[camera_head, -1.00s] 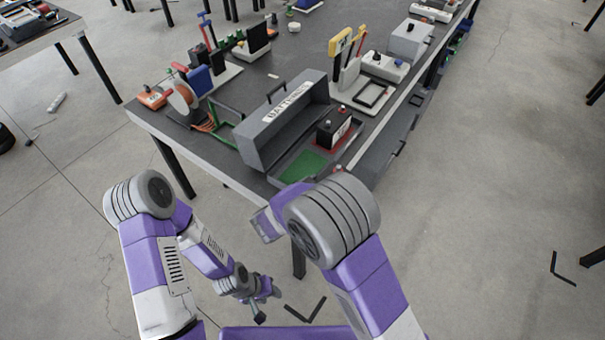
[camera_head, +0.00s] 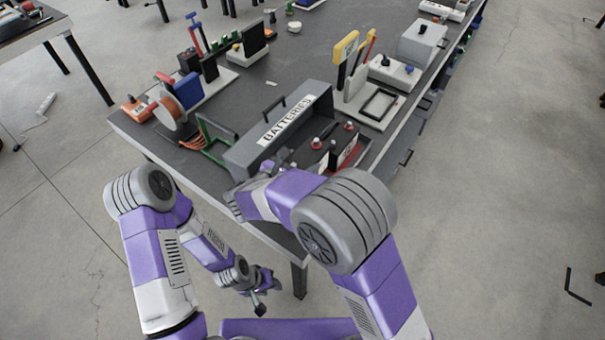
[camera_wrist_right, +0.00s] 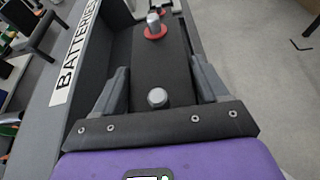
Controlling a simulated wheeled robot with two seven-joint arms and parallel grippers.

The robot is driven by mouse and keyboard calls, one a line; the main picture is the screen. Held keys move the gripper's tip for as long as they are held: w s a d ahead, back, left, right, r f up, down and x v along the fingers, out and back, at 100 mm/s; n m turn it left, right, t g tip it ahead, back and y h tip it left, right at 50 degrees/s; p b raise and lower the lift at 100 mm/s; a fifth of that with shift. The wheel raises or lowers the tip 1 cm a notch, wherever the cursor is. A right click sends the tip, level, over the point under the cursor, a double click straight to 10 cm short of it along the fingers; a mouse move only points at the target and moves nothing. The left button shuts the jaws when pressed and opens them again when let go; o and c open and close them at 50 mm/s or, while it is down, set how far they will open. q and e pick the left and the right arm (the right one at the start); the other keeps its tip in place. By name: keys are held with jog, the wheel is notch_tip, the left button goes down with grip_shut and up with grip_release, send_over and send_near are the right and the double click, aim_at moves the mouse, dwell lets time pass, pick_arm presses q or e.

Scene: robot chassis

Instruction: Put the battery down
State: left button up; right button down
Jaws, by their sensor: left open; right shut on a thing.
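My right gripper (camera_wrist_right: 160,76) is shut on a black battery (camera_wrist_right: 148,58), with a finger on either side of it. The battery has a bare silver post near me and a red-ringed post at the far end. In the head view this battery (camera_head: 309,155) is over the near part of the open grey battery box (camera_head: 240,155), next to a second black battery (camera_head: 350,150) on a red patch. The green patch is hidden, and I cannot tell whether the held battery touches the floor of the box. My left gripper (camera_head: 262,298) hangs open and empty below the table edge.
The raised box lid or wall with the BATTERIES label (camera_head: 288,118) stands close beside the held battery. A tool holder (camera_head: 358,100) is behind, and an orange-wired reel (camera_head: 170,112) is to the left. The table's right edge is near, with open floor beyond.

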notch_tip(320, 180, down, 4)
jog(key=shift+s+r+b, duration=0.1)
jog(key=shift+s+b, duration=0.05)
jog(key=shift+b, duration=0.45)
jog(key=shift+f+b, duration=0.65)
jog(key=shift+f, duration=1.7)
jog(key=shift+f, duration=0.15)
grip_release()
jog(key=shift+f, duration=0.15)
jog(key=p+v, duration=0.1)
jog(key=v, duration=0.6)
jog(key=shift+s+a, duration=0.15)
jog(key=shift+s, duration=0.15)
